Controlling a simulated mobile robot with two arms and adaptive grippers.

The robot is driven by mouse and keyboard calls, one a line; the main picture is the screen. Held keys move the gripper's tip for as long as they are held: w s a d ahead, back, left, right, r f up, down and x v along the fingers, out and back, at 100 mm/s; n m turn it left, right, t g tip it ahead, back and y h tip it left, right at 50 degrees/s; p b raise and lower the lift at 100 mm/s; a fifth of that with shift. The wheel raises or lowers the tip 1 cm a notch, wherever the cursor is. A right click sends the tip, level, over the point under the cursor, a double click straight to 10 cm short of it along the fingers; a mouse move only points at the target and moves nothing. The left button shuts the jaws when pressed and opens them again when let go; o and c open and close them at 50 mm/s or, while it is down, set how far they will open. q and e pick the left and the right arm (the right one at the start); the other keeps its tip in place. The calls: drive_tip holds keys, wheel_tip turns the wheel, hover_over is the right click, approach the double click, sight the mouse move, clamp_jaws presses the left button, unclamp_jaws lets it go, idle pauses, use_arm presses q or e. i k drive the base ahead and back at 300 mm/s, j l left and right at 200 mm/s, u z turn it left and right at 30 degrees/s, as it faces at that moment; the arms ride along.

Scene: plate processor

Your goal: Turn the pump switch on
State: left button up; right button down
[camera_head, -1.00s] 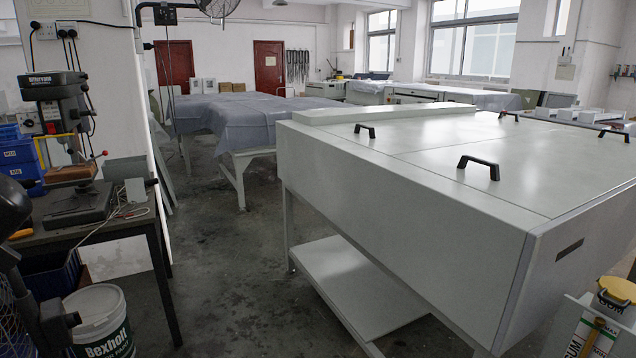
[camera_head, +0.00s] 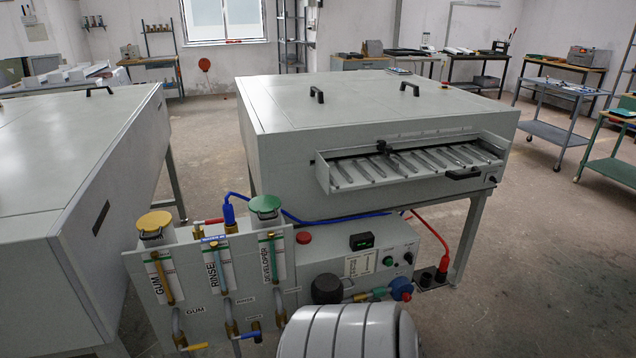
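A pale control box (camera_head: 337,283) stands low in front of the processor cabinet (camera_head: 285,155). A red button (camera_head: 303,238) sits at the box's upper left. The labels are too small to read, so I cannot tell which control is the pump switch or how it is set. Neither of my grippers is in view.
A board with gum, rinse and developer bottles (camera_head: 266,262) stands left of the box. A red hose (camera_head: 432,236) runs at its right. A pale ribbed round object (camera_head: 350,335) is in the foreground. Another pale cabinet (camera_head: 65,150) fills the left.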

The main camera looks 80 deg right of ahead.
sight(408, 256)
drive_tip(key=k+z, duration=0.1)
drive_tip(key=z, duration=2.95)
